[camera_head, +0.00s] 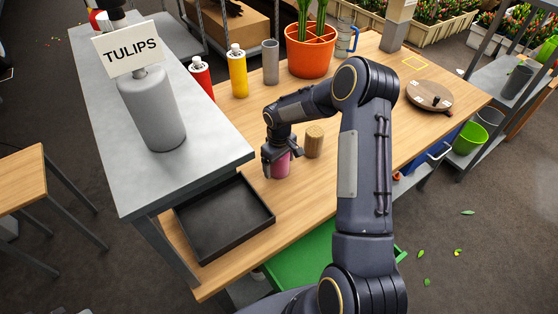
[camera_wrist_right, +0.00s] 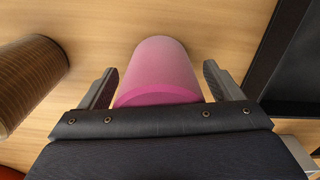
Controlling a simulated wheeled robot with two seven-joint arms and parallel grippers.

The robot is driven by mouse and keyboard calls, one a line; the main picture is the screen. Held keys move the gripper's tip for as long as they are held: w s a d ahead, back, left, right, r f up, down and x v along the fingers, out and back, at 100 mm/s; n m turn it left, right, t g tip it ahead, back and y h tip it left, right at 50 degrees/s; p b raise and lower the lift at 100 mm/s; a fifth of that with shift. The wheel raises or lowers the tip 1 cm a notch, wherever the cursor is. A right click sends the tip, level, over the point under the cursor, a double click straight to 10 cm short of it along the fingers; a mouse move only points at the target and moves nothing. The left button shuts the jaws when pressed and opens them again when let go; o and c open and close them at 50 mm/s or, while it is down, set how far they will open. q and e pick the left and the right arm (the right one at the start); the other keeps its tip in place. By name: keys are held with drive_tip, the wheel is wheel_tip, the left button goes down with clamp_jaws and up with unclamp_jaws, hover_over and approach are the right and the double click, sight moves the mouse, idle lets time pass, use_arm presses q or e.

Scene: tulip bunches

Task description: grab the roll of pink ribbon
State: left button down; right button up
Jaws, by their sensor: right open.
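The roll of pink ribbon (camera_head: 281,167) stands on the wooden table in the head view, partly hidden by my right gripper (camera_head: 280,156). In the right wrist view the pink roll (camera_wrist_right: 160,72) lies between the two fingers of my right gripper (camera_wrist_right: 159,85). The fingers are open, one on each side, with a gap visible between each finger and the roll. My left gripper does not show.
A brown roll (camera_head: 314,141) stands close beside the pink one; it also shows in the right wrist view (camera_wrist_right: 28,82). A black tray (camera_head: 224,217) lies to the left. Bottles and an orange pot (camera_head: 309,52) stand behind. A round wooden board (camera_head: 429,95) lies at the right.

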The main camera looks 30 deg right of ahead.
drive_tip(key=c, duration=1.1)
drive_tip(key=shift+r, duration=0.1)
